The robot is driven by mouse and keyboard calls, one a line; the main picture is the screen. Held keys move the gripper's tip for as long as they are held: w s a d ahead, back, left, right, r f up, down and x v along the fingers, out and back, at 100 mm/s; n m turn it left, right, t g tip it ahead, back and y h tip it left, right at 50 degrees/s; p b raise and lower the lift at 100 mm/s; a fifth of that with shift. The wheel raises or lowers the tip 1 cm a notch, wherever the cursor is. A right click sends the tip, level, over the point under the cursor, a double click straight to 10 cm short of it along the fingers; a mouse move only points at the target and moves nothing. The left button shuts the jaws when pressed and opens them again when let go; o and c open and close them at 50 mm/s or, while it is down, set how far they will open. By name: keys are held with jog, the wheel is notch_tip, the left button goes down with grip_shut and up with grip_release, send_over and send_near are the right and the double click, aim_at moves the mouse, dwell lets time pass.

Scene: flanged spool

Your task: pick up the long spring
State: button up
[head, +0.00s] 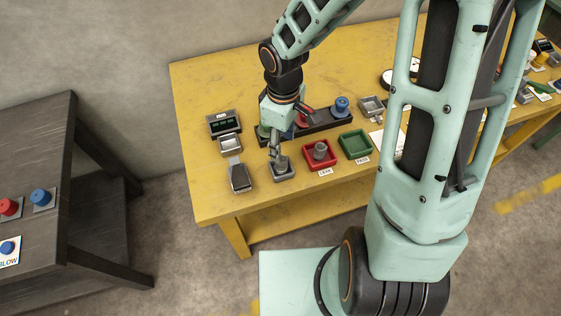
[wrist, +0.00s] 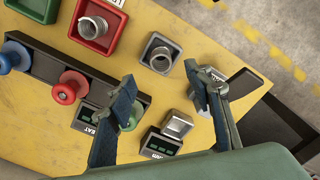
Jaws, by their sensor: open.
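Two grey coil springs stand upright in view. One spring (head: 319,150) stands in the red tray (head: 306,161), and the other (head: 281,162) stands in a small grey tray (head: 289,176). Both also show in the wrist view, the first in the red tray (wrist: 92,26) and the second in the grey tray (wrist: 161,58). I cannot tell for sure which is the long one. My gripper (head: 275,154) is open and empty, close above the grey tray. In the wrist view its fingers (wrist: 165,84) are spread, with the grey tray's spring just ahead of the gap between them.
A dark rail with blue, red and green spools (head: 342,104) runs behind the trays. A green tray (head: 355,144) stands right of the red one. Grey devices (head: 229,143) stand at left, near the edge of the yellow table (head: 195,90).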

aim_at(281, 164)
jog(key=shift+a+f, duration=0.15)
jog(key=shift+f, duration=3.85)
jog(key=shift+c, duration=0.3)
jog(key=c, duration=1.2)
jog(key=shift+r, duration=0.1)
